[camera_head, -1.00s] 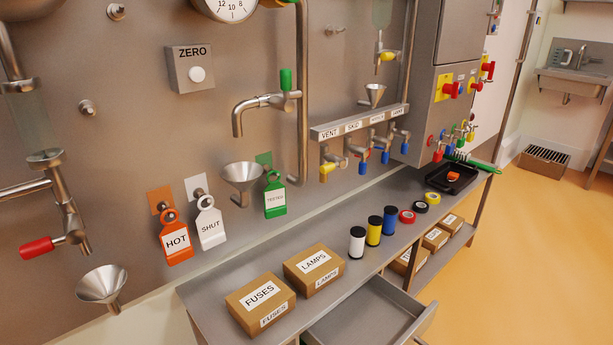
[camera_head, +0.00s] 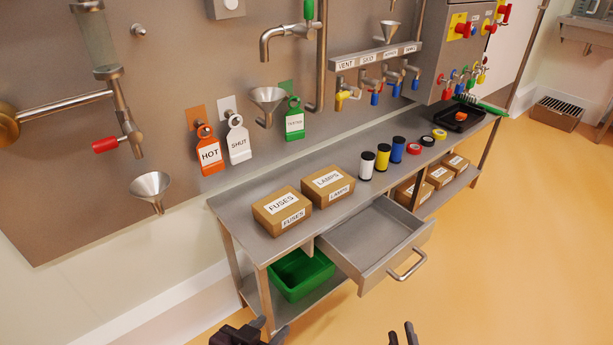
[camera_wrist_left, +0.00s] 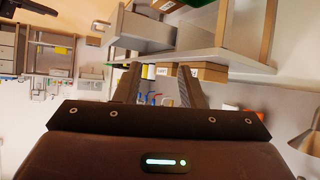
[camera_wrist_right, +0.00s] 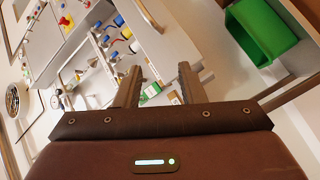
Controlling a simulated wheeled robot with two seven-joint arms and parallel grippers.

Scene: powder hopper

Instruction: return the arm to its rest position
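My left gripper (camera_head: 269,329) shows at the bottom edge of the head view, low in front of the bench's left end. In the left wrist view its two fingers (camera_wrist_left: 158,84) stand apart with nothing between them. My right gripper (camera_head: 402,334) shows at the bottom edge of the head view, below the open drawer (camera_head: 375,240). In the right wrist view its fingers (camera_wrist_right: 158,84) are also apart and empty. Neither gripper touches anything. Most of both arms is out of the head view.
The steel bench (camera_head: 240,212) holds a FUSES box (camera_head: 281,209), a LAMPS box (camera_head: 327,185), and several spools and tape rolls. A green bin (camera_head: 300,276) is on its lower shelf. The drawer juts out into the room. The yellow floor (camera_head: 500,250) to the right is clear.

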